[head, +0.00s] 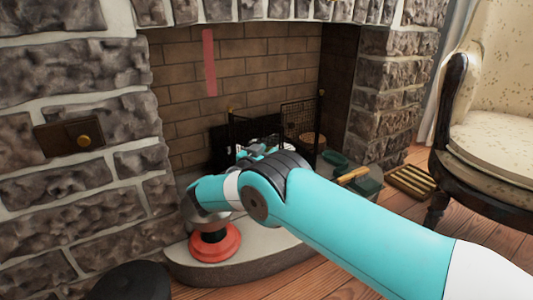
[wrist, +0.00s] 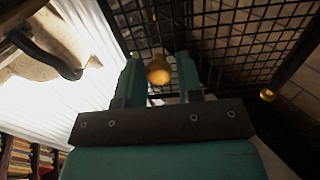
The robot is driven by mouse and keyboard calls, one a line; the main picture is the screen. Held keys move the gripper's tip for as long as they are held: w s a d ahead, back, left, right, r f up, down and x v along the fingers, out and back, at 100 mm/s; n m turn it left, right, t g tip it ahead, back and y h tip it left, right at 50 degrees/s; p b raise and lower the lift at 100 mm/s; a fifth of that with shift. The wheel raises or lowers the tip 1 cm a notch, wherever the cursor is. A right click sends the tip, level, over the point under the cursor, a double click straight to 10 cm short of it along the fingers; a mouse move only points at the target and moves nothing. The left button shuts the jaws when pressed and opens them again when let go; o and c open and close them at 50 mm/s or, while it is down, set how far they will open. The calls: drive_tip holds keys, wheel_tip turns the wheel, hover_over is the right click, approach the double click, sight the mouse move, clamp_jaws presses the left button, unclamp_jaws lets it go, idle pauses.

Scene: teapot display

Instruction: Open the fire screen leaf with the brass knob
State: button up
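The fire screen's black mesh leaf (head: 300,120) stands in the fireplace opening in the head view. Its mesh (wrist: 235,35) fills the top of the wrist view. A round brass knob (wrist: 157,72) shows between the two teal fingers of my gripper (wrist: 158,62). The fingers are apart, with narrow dark gaps visible on both sides of the knob. I cannot tell whether either finger touches it. A second small brass piece (wrist: 268,95) is at the right in the wrist view. In the head view my arm hides most of the gripper and the lower screen.
A red round object (head: 215,243) sits on the pale hearth (head: 190,262), beside my arm. Green items (head: 366,183) and a wooden handle (head: 353,174) lie right of the screen. An armchair (head: 490,130) stands at the right. A brown plate (head: 60,138) is on the left stonework.

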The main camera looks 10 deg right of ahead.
drive_tip(key=shift+o, duration=1.3)
wheel_tip(320, 180, up, 20)
drive_tip(key=p, duration=1)
